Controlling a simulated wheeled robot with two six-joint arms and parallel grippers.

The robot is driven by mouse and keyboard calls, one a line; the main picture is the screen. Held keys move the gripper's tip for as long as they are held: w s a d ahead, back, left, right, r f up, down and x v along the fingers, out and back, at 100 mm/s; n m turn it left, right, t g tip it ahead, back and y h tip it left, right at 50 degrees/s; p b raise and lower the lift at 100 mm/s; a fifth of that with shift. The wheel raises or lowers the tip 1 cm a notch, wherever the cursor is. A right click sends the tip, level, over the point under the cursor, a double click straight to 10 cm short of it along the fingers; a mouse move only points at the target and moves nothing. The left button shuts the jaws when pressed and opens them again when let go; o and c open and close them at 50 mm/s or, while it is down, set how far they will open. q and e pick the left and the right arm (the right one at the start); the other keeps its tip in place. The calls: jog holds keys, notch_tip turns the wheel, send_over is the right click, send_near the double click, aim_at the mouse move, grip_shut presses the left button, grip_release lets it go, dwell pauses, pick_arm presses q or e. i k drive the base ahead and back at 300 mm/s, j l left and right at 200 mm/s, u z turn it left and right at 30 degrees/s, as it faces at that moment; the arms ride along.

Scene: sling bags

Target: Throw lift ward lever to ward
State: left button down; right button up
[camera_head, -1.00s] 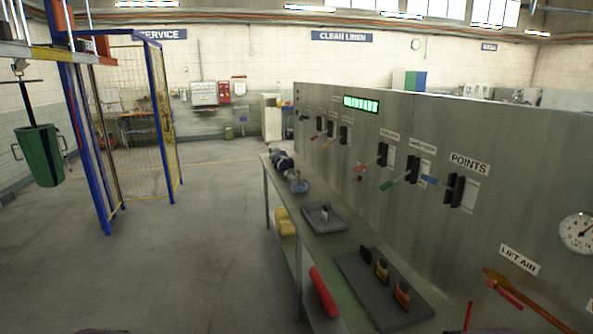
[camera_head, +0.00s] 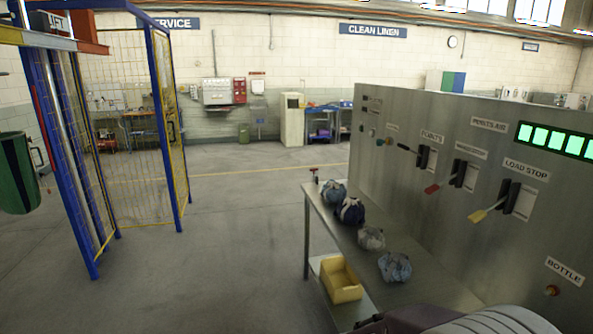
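A grey metal control panel (camera_head: 400,200) on the right carries several levers. The nearest full lever has a yellow handle (camera_head: 485,213) below a LOAD STOP label (camera_head: 526,168). To its left are a lever with a red handle (camera_head: 434,188) and one with a black handle (camera_head: 406,148) under a label that seems to read POINTS (camera_head: 431,137). A small teal-handled control (camera_head: 381,142) is farther left. I cannot read any label as lift ward, so I cannot tell which lever that is. Neither of my grippers shows.
A bench (camera_head: 335,235) in front of the panel bears several cloth bundles (camera_head: 395,267). A blue-framed mesh cage (camera_head: 160,120) and a green bucket (camera_head: 15,172) are at left. The middle floor is clear.

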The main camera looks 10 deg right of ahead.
aim_at(402, 146)
jog(key=i+z, duration=0.15)
jog(key=i, duration=0.6)
jog(key=i+j+z, duration=0.1)
jog(key=i, duration=0.6)
jog(key=i+z, duration=0.2)
jog(key=z, duration=0.25)
jog(key=i+z, duration=0.2)
jog(key=z, duration=0.25)
jog(key=i+j+z, duration=0.15)
jog(key=z, duration=0.3)
jog(key=i+j+z, duration=0.15)
jog(key=z, duration=0.3)
jog(key=i+z, duration=0.15)
jog(key=z, duration=0.25)
jog(key=i+j+z, duration=0.15)
jog(key=z, duration=0.2)
jog(key=i+j+z, duration=0.15)
jog(key=z, duration=0.25)
jog(key=i+j+z, duration=0.15)
jog(key=z, duration=0.25)
